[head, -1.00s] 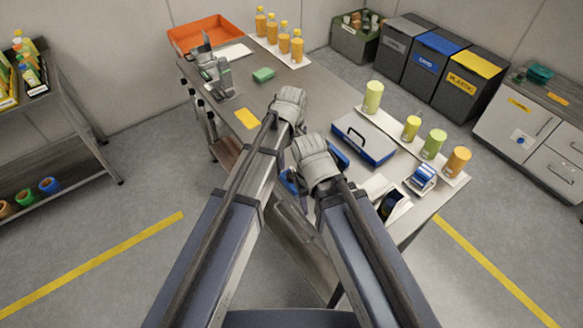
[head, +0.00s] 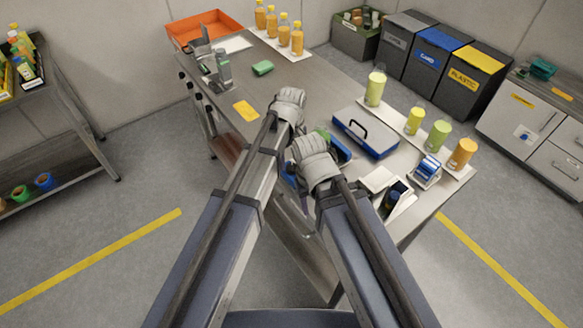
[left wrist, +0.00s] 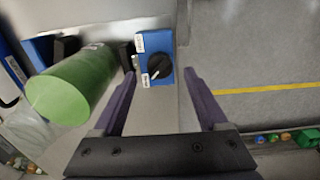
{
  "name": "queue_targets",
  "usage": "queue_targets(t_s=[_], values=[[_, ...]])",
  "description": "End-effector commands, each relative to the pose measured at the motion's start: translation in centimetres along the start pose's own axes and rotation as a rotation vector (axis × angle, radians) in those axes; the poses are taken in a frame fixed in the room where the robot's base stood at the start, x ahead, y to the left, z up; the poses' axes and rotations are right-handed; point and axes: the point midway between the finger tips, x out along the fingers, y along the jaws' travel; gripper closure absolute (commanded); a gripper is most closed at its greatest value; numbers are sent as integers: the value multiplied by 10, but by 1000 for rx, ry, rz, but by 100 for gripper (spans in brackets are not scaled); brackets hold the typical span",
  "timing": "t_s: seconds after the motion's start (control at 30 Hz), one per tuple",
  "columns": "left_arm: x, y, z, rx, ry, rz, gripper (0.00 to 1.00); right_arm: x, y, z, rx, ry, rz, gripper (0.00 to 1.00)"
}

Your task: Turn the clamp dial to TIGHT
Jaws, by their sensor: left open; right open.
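The clamp dial (left wrist: 159,66) is a round black knob on the front of a blue box (left wrist: 155,43) in the left wrist view. A pale mark on the knob slants toward the lower left. Two small white labels sit on the box, too small to read. My left gripper (left wrist: 160,77) is open, its two dark fingers on either side of the knob's line, with nothing between them. In the head view my left gripper (head: 288,103) is above the table, and my right gripper (head: 314,157) is lower and nearer; its fingers are hidden. The dial is not visible there.
A green cylinder (left wrist: 72,88) lies left of the blue box. Open floor (left wrist: 260,60) lies right of the table edge in the wrist view.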

Motion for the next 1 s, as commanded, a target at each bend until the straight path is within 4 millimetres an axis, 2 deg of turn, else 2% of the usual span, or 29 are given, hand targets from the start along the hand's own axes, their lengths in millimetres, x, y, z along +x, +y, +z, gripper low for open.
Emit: queue_targets(t_s=[0.03,0.4,0.87,1.0], values=[[7,0,0,0,0,0,24,7,-1,0,0,0,0,50],[30,0,0,0,0,0,24,29,-3,-2,0,0,0,50],[34,0,0,0,0,0,24,34,-3,-2,0,0,0,50],[34,0,0,0,0,0,38,34,-3,-2,0,0,0,50]])
